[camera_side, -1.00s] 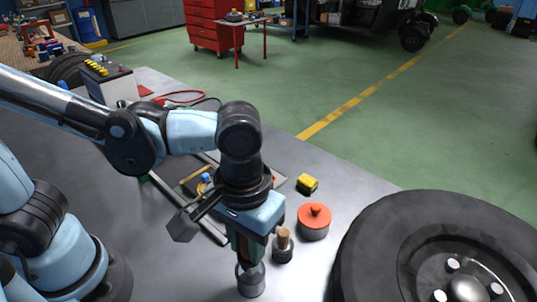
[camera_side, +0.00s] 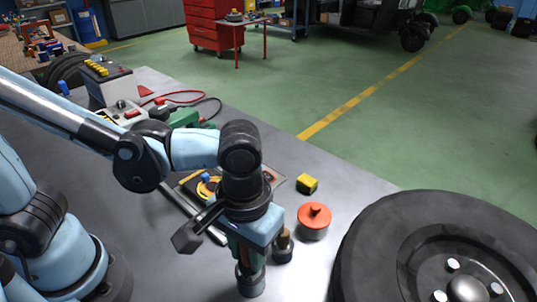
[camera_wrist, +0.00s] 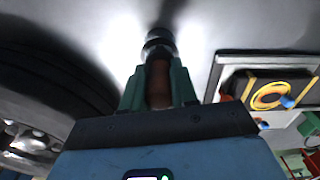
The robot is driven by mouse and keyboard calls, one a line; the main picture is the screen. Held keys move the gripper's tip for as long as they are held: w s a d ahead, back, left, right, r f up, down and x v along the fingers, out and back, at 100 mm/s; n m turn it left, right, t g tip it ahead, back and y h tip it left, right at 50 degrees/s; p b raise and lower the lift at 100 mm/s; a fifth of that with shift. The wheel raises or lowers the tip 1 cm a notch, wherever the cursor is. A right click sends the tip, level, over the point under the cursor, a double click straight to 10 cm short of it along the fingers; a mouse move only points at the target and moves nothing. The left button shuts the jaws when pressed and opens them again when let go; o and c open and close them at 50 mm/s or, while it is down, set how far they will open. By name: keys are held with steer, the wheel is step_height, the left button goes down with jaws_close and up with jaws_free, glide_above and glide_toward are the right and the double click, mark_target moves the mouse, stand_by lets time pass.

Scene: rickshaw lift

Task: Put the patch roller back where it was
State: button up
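My gripper (camera_side: 250,255) points straight down at the near middle of the bench in the side view. In the wrist view its two green fingers (camera_wrist: 158,92) lie close along both sides of a brown handle, with no clear gap. I take this to be the patch roller (camera_wrist: 159,48); a dark and shiny metal part shows beyond the fingertips. In the side view its grey metal lower end (camera_side: 250,281) stands upright below the fingers, at or near the bench top. The fingers and arm hide most of the handle there.
A wooden-topped piece in a dark base (camera_side: 283,245) stands close right of my gripper. Beyond are a red-lidded tin (camera_side: 314,219), a yellow block (camera_side: 307,183) and a tray (camera_side: 276,179). A large tyre (camera_side: 440,245) fills the right. Bare bench lies left of my gripper.

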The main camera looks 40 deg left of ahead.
steer(key=o, duration=0.4)
steer(key=shift+r, duration=0.15)
step_height(320, 180, up, 13)
steer(key=w+a+f+m+t, duration=0.1)
steer(key=w+a+f+t, duration=0.2)
steer(key=a, duration=0.6)
steer(key=w+a+f+t, duration=0.4)
steer(key=a, duration=0.6)
steer(key=shift+a+m, duration=0.3)
steer(key=shift+m, duration=0.1)
steer(key=shift+f, duration=0.1)
